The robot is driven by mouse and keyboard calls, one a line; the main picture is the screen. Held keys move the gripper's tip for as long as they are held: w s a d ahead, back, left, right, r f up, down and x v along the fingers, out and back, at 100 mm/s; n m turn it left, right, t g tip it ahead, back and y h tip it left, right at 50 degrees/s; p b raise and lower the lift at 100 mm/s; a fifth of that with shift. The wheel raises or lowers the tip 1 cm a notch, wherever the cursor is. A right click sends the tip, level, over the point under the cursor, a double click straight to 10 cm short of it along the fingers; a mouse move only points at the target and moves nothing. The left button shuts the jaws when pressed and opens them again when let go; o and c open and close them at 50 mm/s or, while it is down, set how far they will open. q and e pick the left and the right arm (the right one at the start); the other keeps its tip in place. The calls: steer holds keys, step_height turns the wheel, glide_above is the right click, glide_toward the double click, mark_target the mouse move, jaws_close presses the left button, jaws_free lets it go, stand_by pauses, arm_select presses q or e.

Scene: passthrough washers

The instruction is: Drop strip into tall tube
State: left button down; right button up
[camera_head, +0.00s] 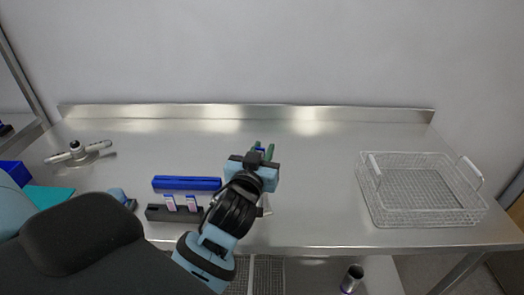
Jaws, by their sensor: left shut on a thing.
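My left gripper (264,150) is over the middle of the steel table, its green fingertips pointing to the back. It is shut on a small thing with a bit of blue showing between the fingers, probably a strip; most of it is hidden. Two white-and-pink strips (170,203) with blue tops stand in a dark rack (158,213) left of the gripper. A dark, round, upright tube-like container (352,277) shows below the table's front edge; I cannot tell whether it is the tall tube. My right gripper is not in view.
A blue rack (187,184) lies behind the dark one. A wire basket (378,207) stands at the right, and a metal fitting (78,152) at the far left. The table (315,190) is clear between gripper and basket. A small pale piece shows beside my wrist.

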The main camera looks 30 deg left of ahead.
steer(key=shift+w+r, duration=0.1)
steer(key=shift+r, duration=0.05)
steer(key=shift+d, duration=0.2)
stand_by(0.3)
arm_select(q)
steer(key=shift+f, duration=0.25)
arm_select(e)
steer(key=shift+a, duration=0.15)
arm_select(q)
steer(key=shift+f, duration=0.15)
stand_by(0.3)
steer(key=shift+f+b, duration=0.3)
steer(key=shift+f, duration=0.25)
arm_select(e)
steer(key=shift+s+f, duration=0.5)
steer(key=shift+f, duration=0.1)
arm_select(q)
steer(key=shift+f, duration=0.3)
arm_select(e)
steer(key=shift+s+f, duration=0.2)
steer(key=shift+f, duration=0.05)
arm_select(q)
steer(key=shift+f, duration=0.1)
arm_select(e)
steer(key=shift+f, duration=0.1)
